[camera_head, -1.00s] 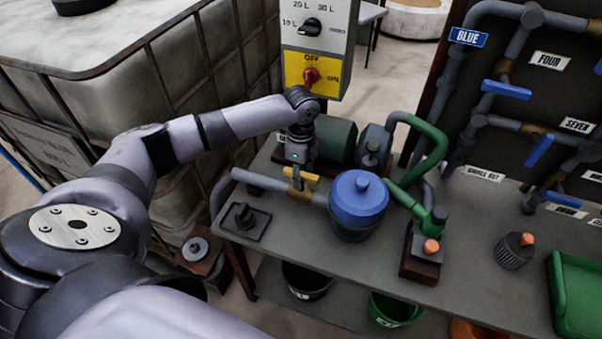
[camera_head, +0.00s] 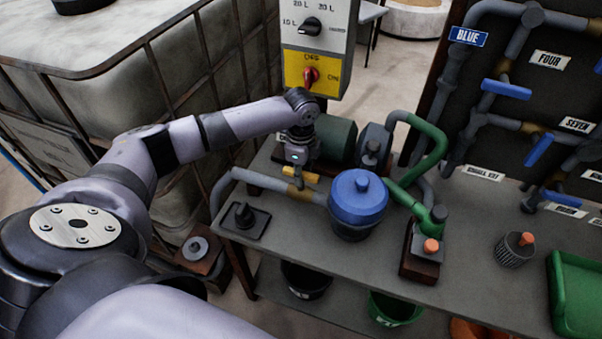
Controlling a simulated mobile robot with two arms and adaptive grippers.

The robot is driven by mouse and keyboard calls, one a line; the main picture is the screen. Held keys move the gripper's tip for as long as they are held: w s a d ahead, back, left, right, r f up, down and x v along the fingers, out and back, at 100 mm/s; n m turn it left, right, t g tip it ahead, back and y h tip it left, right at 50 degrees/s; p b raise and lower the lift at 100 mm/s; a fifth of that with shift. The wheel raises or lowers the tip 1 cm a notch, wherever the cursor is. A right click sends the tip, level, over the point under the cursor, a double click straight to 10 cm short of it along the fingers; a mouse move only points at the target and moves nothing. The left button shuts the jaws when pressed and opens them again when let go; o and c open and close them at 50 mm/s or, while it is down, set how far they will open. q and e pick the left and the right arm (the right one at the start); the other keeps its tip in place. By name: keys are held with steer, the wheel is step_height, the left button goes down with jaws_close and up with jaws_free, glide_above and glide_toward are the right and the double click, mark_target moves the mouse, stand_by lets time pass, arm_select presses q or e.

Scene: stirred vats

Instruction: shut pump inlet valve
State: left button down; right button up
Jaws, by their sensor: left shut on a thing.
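The pump inlet valve has a yellow lever (camera_head: 312,178) above a brass body (camera_head: 300,193) on the grey pipe (camera_head: 262,181) that runs into the blue-lidded pot (camera_head: 357,200). The lever lies roughly along the pipe. My left gripper (camera_head: 296,178) reaches down from above and is shut on the yellow lever. Its fingers hide part of the lever. My right gripper is not in view.
A control box (camera_head: 317,60) with a red knob rises behind the gripper. The green motor (camera_head: 336,139) and pump (camera_head: 375,145) stand close behind the valve. A green pipe (camera_head: 431,160) curves at the right. The bench (camera_head: 330,262) is clear in front.

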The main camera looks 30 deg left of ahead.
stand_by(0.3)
arm_select(q)
steer(key=shift+r+m+p, duration=0.2)
steer(key=shift+m+p, duration=0.5)
steer(key=shift+p, duration=0.1)
steer(key=shift+m+p, duration=0.6)
steer(key=shift+m, duration=0.2)
steer(key=m+p, duration=0.2)
steer(key=m, duration=0.7)
steer(key=shift+f+p, duration=0.1)
steer(key=shift+p, duration=0.3)
steer(key=m, duration=0.5)
steer(key=shift+m, duration=0.4)
steer(key=c, duration=1.5)
jaws_free()
